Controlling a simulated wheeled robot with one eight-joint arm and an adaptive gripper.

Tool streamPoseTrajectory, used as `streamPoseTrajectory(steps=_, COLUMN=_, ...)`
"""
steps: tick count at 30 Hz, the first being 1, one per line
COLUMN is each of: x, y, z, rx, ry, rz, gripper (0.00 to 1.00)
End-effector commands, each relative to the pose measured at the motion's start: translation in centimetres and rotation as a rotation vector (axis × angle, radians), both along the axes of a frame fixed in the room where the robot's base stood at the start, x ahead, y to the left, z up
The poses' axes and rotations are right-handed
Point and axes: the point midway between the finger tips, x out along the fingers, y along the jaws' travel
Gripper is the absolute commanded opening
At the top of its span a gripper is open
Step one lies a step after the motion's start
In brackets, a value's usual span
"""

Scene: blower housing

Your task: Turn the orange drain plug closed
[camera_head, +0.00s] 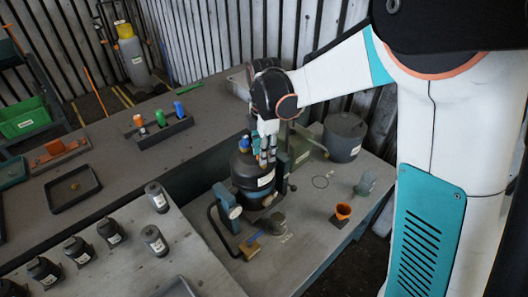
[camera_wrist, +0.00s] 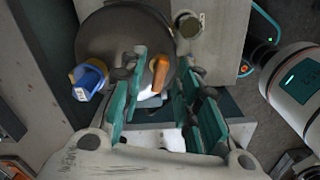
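The dark round housing (camera_head: 247,172) stands on the workbench and fills the upper part of the wrist view (camera_wrist: 110,35). An orange plug-like piece (camera_wrist: 160,73) shows at its right edge in the wrist view, between my finger pads. In the head view my gripper (camera_head: 266,155) points down at the housing top and hides the orange piece there.
A blue and yellow fitting (camera_wrist: 88,78) sits at the housing's left edge in the wrist view. Several dark bottles stand at the front left.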

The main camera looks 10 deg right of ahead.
Motion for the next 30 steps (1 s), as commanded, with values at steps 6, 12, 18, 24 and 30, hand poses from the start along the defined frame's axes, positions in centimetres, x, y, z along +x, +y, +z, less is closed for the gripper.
streamPoseTrajectory(steps=6, x=0.01, y=0.00, z=-0.16, rx=0.000, ry=0.000, rz=0.000, gripper=0.30)
streamPoseTrajectory(steps=12, x=0.01, y=0.00, z=-0.14, rx=0.000, ry=0.000, rz=0.000, gripper=0.03)
streamPoseTrajectory(steps=18, x=0.01, y=0.00, z=-0.13, rx=0.000, ry=0.000, rz=0.000, gripper=0.00)
streamPoseTrajectory(steps=24, x=0.01, y=0.00, z=-0.12, rx=0.000, ry=0.000, rz=-0.018, gripper=0.00)
streamPoseTrajectory(steps=30, x=-0.02, y=-0.01, z=-0.10, rx=0.000, ry=0.000, rz=-0.100, gripper=0.00)
